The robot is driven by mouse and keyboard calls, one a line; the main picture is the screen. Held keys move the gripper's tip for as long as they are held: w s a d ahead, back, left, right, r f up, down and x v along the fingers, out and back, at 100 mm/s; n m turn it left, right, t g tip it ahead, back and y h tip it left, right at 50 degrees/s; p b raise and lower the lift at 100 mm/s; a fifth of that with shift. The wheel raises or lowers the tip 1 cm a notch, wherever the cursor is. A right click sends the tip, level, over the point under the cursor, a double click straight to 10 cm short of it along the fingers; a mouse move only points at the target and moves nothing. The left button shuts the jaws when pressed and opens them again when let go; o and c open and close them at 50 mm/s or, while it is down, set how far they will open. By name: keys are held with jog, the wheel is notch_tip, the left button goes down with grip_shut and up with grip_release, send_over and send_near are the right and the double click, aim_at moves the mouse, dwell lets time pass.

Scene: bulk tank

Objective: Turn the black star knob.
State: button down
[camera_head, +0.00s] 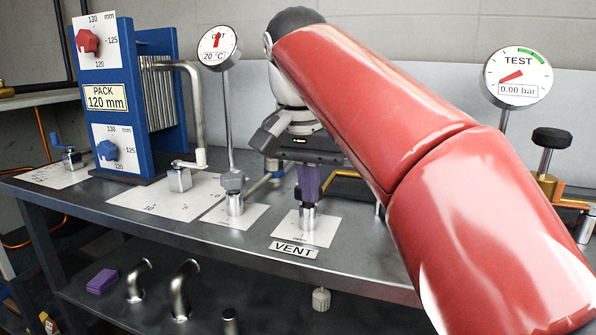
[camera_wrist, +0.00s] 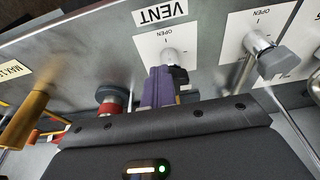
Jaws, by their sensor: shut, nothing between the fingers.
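My gripper (camera_head: 308,187) is shut and points down at the silver VENT fitting on the bench. Its purple fingers (camera_wrist: 158,88) are together, with nothing seen between them. In the wrist view a small black part (camera_wrist: 180,76), perhaps the star knob, shows right beside the fingers at the silver stem (camera_wrist: 172,56). The fingers hide much of it, and I cannot tell whether they touch it. Another black knob (camera_head: 552,138) tops a silver stem on a brass valve at the right of the head view, well apart from my gripper.
The VENT label (camera_head: 294,249) lies before the fitting. A gauge post with the OPT dial (camera_head: 217,47) stands left of my gripper, and a blue PACK unit (camera_head: 118,100) stands farther left. The TEST gauge (camera_head: 517,77) is at right. My red arm hides the bench's middle right.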

jog(key=shift+w+a+r+p, duration=0.1)
jog(key=shift+w+a+p, duration=0.05)
jog(key=shift+a+p, duration=0.6)
jog(key=shift+w+a, duration=0.2)
jog(key=shift+a, duration=0.1)
jog(key=shift+w+a, duration=0.2)
jog(key=shift+a, duration=0.05)
dwell(0.4)
jog(key=shift+s+a, duration=0.1)
jog(key=shift+s+a, duration=0.15)
jog(key=shift+s, duration=0.05)
jog(key=v, duration=0.2)
jog(key=w+v, duration=0.1)
jog(key=v, duration=0.2)
jog(key=shift+d+r, duration=0.2)
jog(key=shift+r, duration=0.25)
